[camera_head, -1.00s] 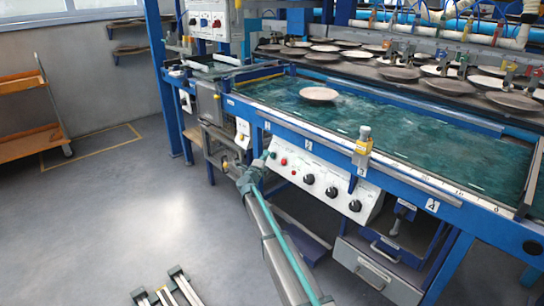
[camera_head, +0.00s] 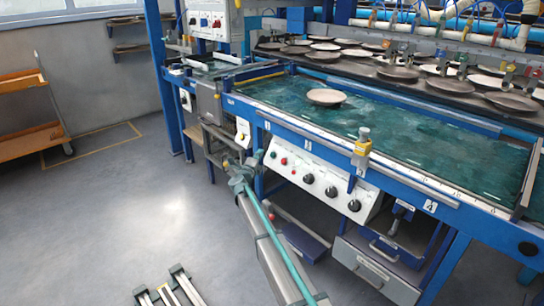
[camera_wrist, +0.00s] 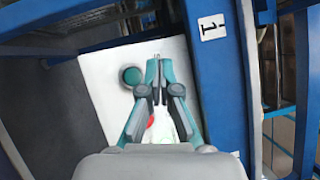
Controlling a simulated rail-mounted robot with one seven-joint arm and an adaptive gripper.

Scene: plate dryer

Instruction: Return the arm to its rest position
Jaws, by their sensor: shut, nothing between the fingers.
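My gripper (camera_wrist: 158,62) is shut and empty in the wrist view, its two teal-tipped fingers close together. It faces the white control panel (camera_wrist: 98,75), with a green button (camera_wrist: 132,76) just left of the fingers and a red button (camera_wrist: 150,121) partly hidden behind them. In the head view my gripper (camera_head: 243,168) is small, at the far end of my arm, in front of the left end of the bench. My arm reaches up to it from the bottom of the picture. The gap between fingers and panel cannot be judged.
The blue bench frame (camera_head: 410,178) and its drawer (camera_head: 375,262) stand right of my arm. One plate (camera_head: 326,97) lies on the green bed; several more lie on the belt behind. An orange cart (camera_head: 28,142) stands far left.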

